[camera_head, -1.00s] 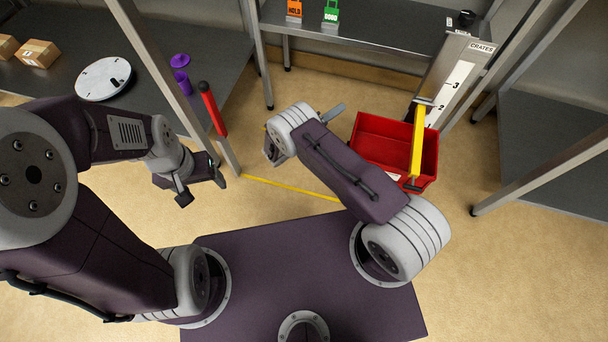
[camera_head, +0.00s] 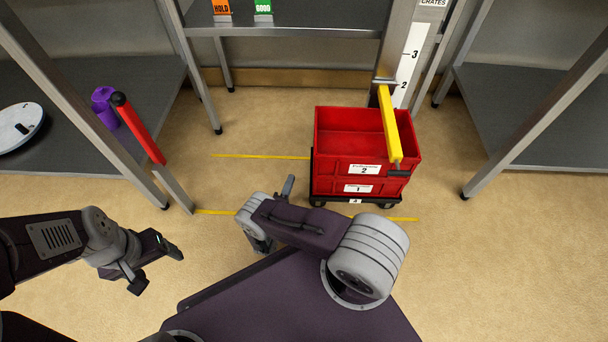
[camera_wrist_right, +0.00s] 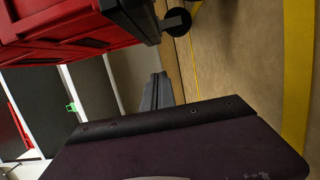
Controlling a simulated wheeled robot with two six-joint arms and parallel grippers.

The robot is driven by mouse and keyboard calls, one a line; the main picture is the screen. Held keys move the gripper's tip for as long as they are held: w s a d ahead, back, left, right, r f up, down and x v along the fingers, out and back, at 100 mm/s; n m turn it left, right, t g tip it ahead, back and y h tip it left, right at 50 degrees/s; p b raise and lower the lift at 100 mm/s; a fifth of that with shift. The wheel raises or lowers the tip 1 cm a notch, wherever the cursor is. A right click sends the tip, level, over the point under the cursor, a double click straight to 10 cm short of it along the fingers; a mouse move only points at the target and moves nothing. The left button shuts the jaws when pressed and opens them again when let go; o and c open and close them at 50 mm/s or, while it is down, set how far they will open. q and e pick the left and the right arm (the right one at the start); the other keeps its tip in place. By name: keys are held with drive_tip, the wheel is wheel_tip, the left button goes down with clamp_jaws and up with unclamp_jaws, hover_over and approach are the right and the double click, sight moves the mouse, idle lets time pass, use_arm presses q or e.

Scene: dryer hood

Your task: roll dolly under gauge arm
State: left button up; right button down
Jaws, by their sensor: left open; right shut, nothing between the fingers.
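The dolly (camera_head: 376,205) is a low black frame on wheels, bearing two stacked red crates (camera_head: 333,172) labelled 1 and 2. Part of the stack and a wheel show in the right wrist view (camera_wrist_right: 85,48). The yellow gauge arm (camera_head: 391,128) reaches forward from the numbered post (camera_head: 403,68) and overlaps the top crate's right part; I cannot tell whether they touch. My left gripper (camera_head: 158,266) is open and empty, well left of the dolly. My right gripper (camera_wrist_right: 157,88) is shut and empty, just left of and in front of the dolly in the head view.
Yellow floor lines (camera_head: 260,156) run left of and in front of the dolly. A red-topped post (camera_head: 140,130) stands at left. Grey tables flank both sides, with legs near the right floor (camera_head: 478,175). Floor left of the dolly is clear.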

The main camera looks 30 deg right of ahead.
drive_tip(key=b+x, duration=0.1)
drive_tip(key=x, duration=0.3)
drive_tip(key=shift+f, duration=0.15)
drive_tip(key=d, duration=0.1)
drive_tip(key=s+d, duration=0.1)
drive_tip(key=d, duration=0.1)
drive_tip(key=shift+s, duration=0.2)
drive_tip(key=shift+s+d, duration=0.25)
drive_tip(key=shift+d, duration=0.05)
